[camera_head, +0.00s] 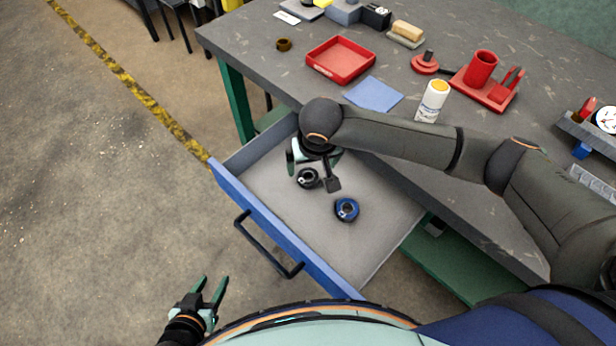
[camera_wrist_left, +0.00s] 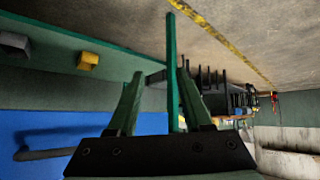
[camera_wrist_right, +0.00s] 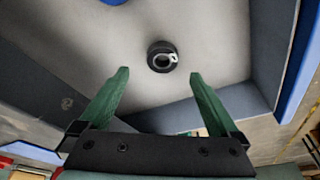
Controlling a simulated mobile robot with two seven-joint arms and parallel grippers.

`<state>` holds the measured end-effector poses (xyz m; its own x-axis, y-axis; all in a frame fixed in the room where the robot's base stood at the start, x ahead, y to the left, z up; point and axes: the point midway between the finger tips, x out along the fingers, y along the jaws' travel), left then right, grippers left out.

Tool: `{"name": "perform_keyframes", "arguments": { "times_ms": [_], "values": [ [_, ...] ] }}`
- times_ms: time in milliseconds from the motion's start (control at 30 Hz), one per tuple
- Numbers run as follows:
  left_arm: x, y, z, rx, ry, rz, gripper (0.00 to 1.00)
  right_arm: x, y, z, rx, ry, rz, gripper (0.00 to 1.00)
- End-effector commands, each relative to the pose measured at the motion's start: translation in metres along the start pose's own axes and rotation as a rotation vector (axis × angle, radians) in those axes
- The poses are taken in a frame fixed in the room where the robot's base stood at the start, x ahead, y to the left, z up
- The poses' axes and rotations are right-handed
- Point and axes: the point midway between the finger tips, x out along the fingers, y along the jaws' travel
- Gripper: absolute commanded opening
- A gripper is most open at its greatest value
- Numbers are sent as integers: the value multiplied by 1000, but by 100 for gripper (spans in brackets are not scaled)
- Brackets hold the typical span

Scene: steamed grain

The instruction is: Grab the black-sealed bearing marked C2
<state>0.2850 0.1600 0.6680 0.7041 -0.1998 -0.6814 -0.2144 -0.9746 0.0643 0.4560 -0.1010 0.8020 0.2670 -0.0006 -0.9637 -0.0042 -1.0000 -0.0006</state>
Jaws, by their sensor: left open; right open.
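A black bearing (camera_head: 308,179) lies in the open drawer (camera_head: 385,240); in the right wrist view it (camera_wrist_right: 161,58) sits just beyond the fingertips. A white mark shows on it, too small to read. A blue-sealed bearing (camera_head: 346,210) lies apart, nearer the drawer's right side; its edge shows in the right wrist view (camera_wrist_right: 113,1). My right gripper (camera_wrist_right: 159,74) is open and empty, above the drawer beside the black bearing; my arm partly hides it in the head view. My left gripper (camera_head: 215,290) is open and empty, outside the drawer over the floor.
The drawer has a blue front (camera_head: 270,232) with a black handle (camera_head: 262,247). The floor at left is clear.

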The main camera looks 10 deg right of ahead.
Motion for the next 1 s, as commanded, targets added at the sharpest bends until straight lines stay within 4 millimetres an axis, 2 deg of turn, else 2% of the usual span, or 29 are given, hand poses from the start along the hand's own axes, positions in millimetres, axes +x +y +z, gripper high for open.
{"name": "perform_keyframes", "arguments": {
  "times_ms": [167,433,733,1000],
  "values": [
    [2,3,-5,2,13,7,50,14,-1,1,-1,0,1,97],
    [8,3,-2,5,7,11,50,52,-4,3,-1,0,3,97],
    [9,3,-8,8,16,12,50,56,-4,2,-2,1,1,97],
    [9,3,-8,8,17,12,50,56,-4,3,-2,1,1,68]
  ]
}}
